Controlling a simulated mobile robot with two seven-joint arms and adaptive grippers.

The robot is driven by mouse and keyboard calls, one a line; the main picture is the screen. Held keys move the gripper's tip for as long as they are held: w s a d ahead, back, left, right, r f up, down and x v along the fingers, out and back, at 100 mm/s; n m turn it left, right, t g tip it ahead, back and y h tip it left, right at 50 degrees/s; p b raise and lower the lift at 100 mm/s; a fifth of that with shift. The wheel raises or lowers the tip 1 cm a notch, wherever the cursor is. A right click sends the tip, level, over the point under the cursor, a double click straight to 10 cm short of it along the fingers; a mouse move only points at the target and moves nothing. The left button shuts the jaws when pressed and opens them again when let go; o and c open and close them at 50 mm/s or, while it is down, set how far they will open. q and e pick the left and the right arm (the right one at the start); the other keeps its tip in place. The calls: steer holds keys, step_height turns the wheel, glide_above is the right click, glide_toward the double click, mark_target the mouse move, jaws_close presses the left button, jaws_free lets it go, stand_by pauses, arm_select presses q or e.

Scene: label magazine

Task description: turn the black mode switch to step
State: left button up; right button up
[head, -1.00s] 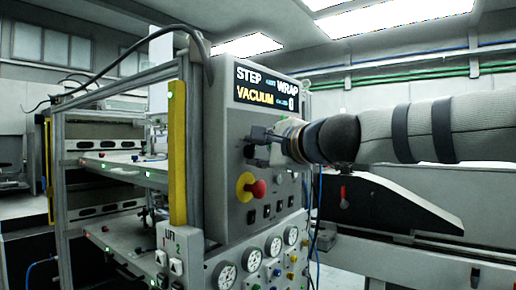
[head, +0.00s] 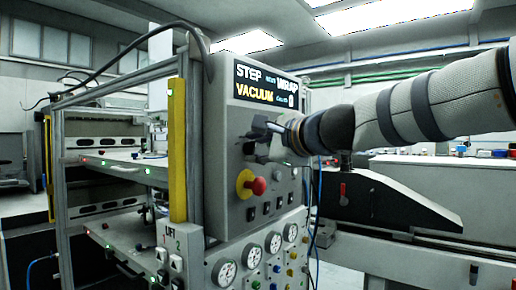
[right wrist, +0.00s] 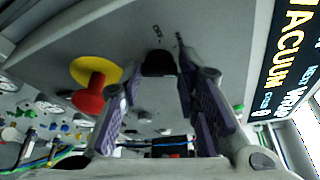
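The black mode switch (right wrist: 159,63) is a dark knob on the grey panel, with small printed marks beside it in the right wrist view. My right gripper (right wrist: 161,66) points at it, one finger on each side. The fingers look spread, with a slight gap beside the knob; whether either pad touches is unclear. In the head view my right gripper (head: 262,140) is at the panel face under the display and hides part of the switch area. The display (head: 267,87) reads STEP, WRAP and VACUUM. My left gripper is not in view.
A red mushroom button on a yellow base (head: 248,185) sits just below the gripper. Small black switches (head: 265,209) and round gauges (head: 273,243) fill the lower panel. A yellow post (head: 178,150) and shelved frame stand to the left.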

steer(key=shift+o, duration=1.3)
steer(key=shift+s+d, duration=0.1)
steer(key=v, duration=1.1)
steer(key=shift+s+d+r, duration=0.15)
steer(key=shift+s, duration=0.2)
